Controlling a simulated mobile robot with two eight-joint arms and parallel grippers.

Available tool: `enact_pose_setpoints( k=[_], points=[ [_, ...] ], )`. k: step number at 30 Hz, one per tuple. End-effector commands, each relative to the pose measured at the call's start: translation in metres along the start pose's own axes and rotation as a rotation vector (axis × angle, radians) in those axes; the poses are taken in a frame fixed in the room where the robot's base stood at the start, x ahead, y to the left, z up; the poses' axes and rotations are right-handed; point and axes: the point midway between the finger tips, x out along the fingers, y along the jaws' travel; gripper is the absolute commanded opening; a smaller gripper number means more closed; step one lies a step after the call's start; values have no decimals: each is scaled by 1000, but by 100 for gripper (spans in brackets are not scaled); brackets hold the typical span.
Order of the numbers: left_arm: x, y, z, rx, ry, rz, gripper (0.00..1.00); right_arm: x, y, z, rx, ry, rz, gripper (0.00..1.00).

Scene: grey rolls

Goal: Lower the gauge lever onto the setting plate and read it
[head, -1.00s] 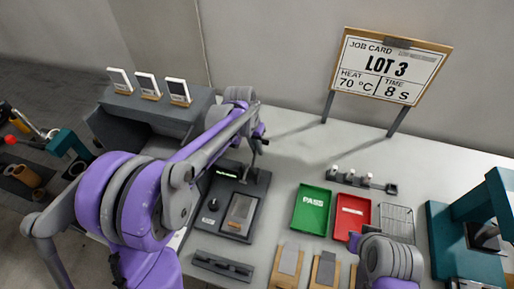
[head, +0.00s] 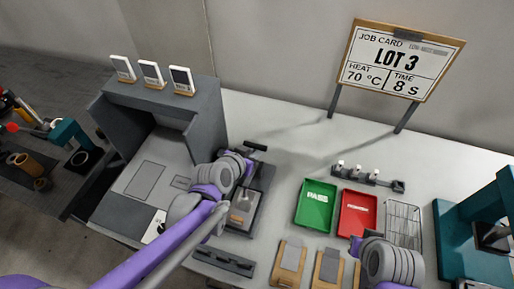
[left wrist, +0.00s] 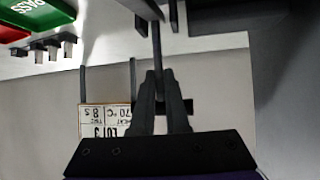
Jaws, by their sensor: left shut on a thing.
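The gauge (head: 262,182) is a dark stand on the bench, left of the green tray. My left arm hides much of it, including its display. A flat grey-brown plate (head: 243,212), seemingly the setting plate, lies on the front of its base, partly covered by my arm. My left gripper (left wrist: 158,78) is shut on a thin dark bar (left wrist: 156,45), which looks like the gauge lever. In the head view its wrist is over the gauge, but its fingertips are hidden. I cannot tell whether the lever touches the plate. My right forearm shows at the lower right; its fingers are not visible.
A green PASS tray (head: 316,205) and a red tray (head: 357,214) lie right of the gauge, beside a wire rack (head: 403,224). The job card (head: 394,62) reads LOT 3, 70 °C, 8 s. A teal machine (head: 470,228) stands far right. A dark rail (head: 223,262) lies in front.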

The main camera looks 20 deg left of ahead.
Motion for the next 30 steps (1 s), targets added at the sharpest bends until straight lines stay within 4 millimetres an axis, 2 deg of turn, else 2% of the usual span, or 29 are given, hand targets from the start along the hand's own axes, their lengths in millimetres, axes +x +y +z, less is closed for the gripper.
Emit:
enact_pose_setpoints(
  k=[12, 30],
  points=[
    [-12, 4, 13, -2, -14, 4, 0, 2, 0, 2, 0, -1, 0, 0],
    [-14, 5, 16, -3, -17, 6, 0, 2, 0, 2, 0, -2, 0, 0]
  ],
)
